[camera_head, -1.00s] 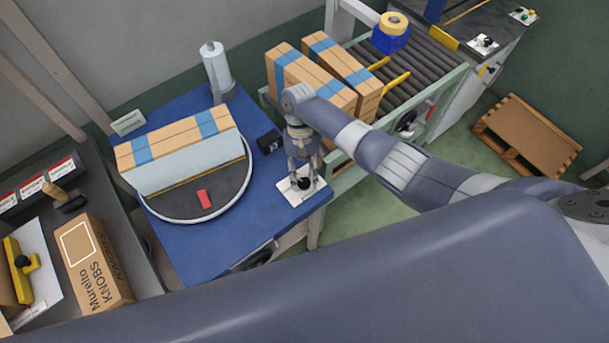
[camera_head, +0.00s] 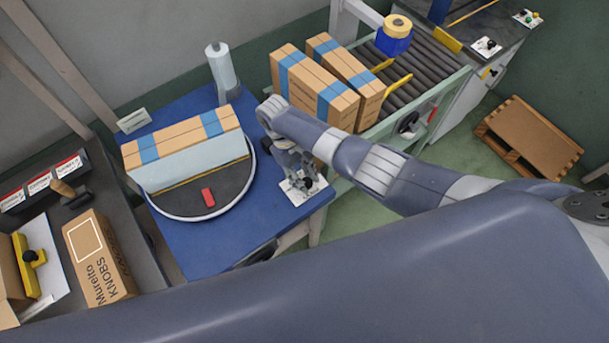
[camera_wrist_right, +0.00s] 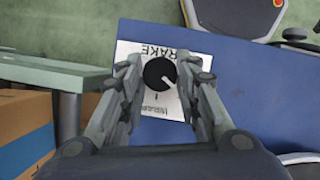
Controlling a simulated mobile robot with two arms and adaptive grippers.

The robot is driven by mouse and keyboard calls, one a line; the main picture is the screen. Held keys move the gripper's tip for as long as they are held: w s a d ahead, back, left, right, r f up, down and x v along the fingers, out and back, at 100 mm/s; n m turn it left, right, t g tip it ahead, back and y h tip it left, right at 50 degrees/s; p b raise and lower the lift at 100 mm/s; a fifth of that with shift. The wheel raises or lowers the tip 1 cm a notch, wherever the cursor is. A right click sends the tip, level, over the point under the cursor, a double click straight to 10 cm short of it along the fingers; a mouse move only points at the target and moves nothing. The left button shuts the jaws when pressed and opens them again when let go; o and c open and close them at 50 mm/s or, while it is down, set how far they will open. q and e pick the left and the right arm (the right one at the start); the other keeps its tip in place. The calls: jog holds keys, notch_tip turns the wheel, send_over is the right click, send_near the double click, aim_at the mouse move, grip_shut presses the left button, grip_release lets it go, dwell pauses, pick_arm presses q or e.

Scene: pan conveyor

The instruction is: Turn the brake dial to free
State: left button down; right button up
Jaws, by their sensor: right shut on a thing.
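The brake dial (camera_wrist_right: 159,73) is a round black knob on a white plate (camera_wrist_right: 183,101) with "BRAKE" and another word that reads like "WRAP" printed on it. A pale mark on the knob points to the lower right in the right wrist view. My right gripper (camera_wrist_right: 160,76) has its fingers on both sides of the knob and is shut on it. In the head view the right gripper (camera_head: 304,184) leans over the white plate (camera_head: 292,197) at the blue table's right corner, mostly hiding the dial. My left gripper is out of view.
The blue table (camera_head: 240,236) also holds a round turntable (camera_head: 176,214) with wrapped boxes (camera_head: 186,160) and a red piece (camera_head: 208,197). A film roll (camera_head: 221,68) stands behind. Taped cartons (camera_head: 320,85) and a roller conveyor (camera_head: 425,65) are beyond my right arm.

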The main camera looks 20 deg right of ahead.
jog(key=shift+n, duration=0.3)
jog(key=o, duration=1)
jog(key=shift+o, duration=0.2)
jog(key=v, duration=1.2)
jog(key=shift+s, duration=0.1)
